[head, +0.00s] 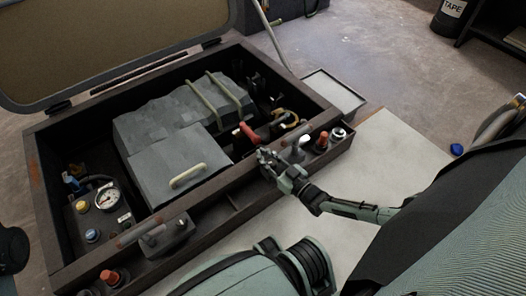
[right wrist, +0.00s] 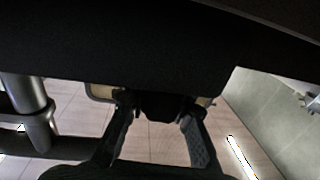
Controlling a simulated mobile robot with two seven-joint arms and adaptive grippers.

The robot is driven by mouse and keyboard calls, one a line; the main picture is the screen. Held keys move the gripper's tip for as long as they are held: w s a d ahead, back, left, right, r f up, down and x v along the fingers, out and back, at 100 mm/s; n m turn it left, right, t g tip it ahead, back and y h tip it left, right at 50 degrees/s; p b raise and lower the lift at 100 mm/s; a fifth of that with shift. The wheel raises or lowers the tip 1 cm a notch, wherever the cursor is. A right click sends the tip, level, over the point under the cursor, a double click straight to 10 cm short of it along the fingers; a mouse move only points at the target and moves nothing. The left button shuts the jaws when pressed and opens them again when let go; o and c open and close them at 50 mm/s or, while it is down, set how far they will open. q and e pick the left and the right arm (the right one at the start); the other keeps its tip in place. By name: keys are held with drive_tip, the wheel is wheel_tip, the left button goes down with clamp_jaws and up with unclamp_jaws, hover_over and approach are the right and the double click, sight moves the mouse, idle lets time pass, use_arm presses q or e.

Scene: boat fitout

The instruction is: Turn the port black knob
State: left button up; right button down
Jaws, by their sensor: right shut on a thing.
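My right gripper (head: 266,158) reaches to the near rail of the open engine box (head: 222,208), just left of a grey lever and an orange-red knob. In the right wrist view its two fingers close from both sides on a small black thing (right wrist: 158,104), which looks like a black knob. In the head view the fingers mostly hide that thing. Whether it has turned cannot be told. My left gripper is not in view.
A grey engine (head: 183,128) fills the box, with a red handle (head: 249,132) close beyond my right gripper. A pressure gauge (head: 108,196) sits at left. Orange knobs (head: 110,277) and (head: 322,140) stand at the near corners. The raised lid (head: 110,45) is behind.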

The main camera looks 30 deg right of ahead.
drive_tip(key=m+h, duration=0.1)
drive_tip(key=h, duration=0.1)
drive_tip(key=d+m+h+p, duration=0.1)
drive_tip(key=m+h, duration=0.1)
drive_tip(key=h, duration=0.1)
drive_tip(key=shift+d+m+h, duration=0.1)
drive_tip(key=shift+m+h, duration=0.2)
drive_tip(key=c, duration=1.3)
unclamp_jaws()
drive_tip(key=s, duration=0.4)
drive_tip(key=s+a, duration=0.1)
drive_tip(key=s, duration=0.6)
drive_tip(key=shift+s+a, duration=0.2)
drive_tip(key=shift+s, duration=0.2)
drive_tip(key=shift+o, duration=0.2)
